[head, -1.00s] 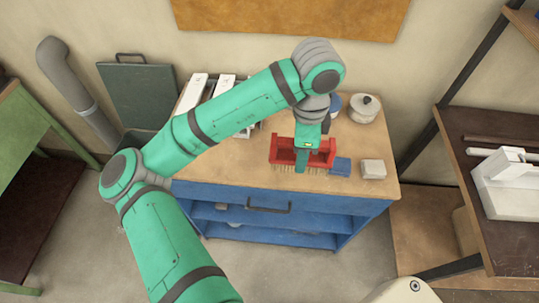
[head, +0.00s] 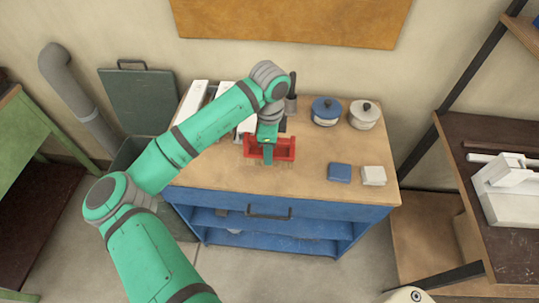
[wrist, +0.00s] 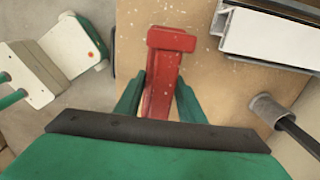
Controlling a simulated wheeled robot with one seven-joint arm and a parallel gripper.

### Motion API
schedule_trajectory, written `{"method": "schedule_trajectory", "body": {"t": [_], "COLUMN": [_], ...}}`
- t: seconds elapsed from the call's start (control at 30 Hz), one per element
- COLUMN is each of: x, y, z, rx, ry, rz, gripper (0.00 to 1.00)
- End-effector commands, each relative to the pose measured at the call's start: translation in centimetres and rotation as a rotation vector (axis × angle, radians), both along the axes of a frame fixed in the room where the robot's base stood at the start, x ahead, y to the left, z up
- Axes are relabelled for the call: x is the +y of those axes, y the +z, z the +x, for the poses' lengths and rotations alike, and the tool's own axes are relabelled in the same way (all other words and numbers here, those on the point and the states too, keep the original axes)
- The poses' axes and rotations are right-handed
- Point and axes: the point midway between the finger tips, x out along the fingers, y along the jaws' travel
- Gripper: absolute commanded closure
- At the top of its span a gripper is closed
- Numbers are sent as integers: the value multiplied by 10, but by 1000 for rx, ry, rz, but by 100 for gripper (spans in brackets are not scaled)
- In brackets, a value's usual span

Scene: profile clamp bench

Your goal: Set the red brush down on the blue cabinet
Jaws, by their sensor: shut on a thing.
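The red brush (head: 284,149) is in my gripper (head: 266,158), over the wooden top of the blue cabinet (head: 380,197). Its bristles face down, and I cannot tell whether they touch the top. In the wrist view the red brush (wrist: 163,85) runs between the two green fingers of my gripper (wrist: 158,98), which is shut on it. The cabinet has a blue front with a dark handle and open shelves below.
A blue block (head: 340,172) and a pale block (head: 373,176) lie at the front right of the top. A blue lidded pot (head: 326,111) and a white lidded pot (head: 364,114) stand behind. Pale profiles (head: 195,97) lie at the left. The top's middle right is clear.

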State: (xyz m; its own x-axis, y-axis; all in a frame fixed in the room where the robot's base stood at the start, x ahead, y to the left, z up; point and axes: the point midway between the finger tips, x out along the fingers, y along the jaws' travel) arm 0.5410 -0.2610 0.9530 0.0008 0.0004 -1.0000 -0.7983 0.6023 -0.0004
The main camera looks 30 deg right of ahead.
Motion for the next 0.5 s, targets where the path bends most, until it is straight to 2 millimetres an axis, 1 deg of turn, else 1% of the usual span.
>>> {"method": "schedule_trajectory", "body": {"t": [0.1,0.2,0.5], "x": [1,0,0], "y": [-18,-28,-30], "z": [0,-1,-1], "rx": [1,1,1], "ry": [1,0,0], "rz": [2,1,0], "gripper": [87,87,87]}}
